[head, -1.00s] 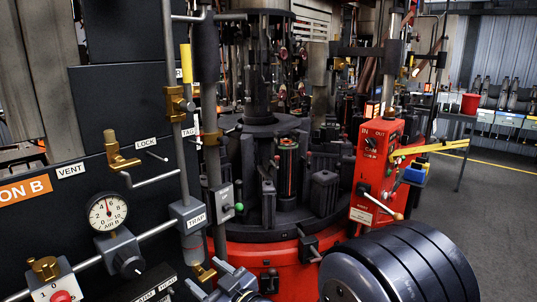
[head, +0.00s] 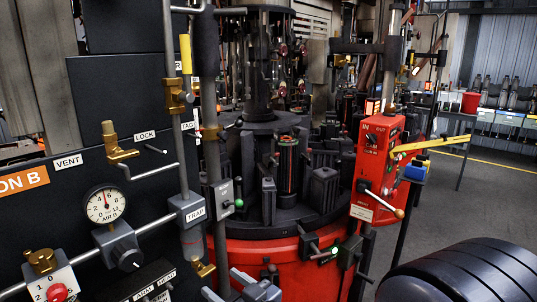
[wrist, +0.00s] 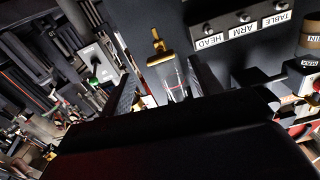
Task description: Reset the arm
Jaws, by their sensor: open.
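My gripper shows at the bottom edge of the head view (head: 238,288) as grey finger parts, partly cut off by the frame. It is in front of the red round base of the mould machine (head: 262,258), right of the dark panel. In the wrist view my gripper (wrist: 168,88) has its two dark fingers apart, with nothing held between them. A clear trap bowl with a brass drain cock (wrist: 172,78) shows behind the gap. Whether the fingers touch anything cannot be told. My black rounded arm link fills the lower right of the head view.
The dark panel on the left carries a pressure gauge (head: 106,204), brass valves, pipes and a red button (head: 57,293). A red control box (head: 378,165) with a lever stands right of the machine. Open floor (head: 455,205) lies at the right.

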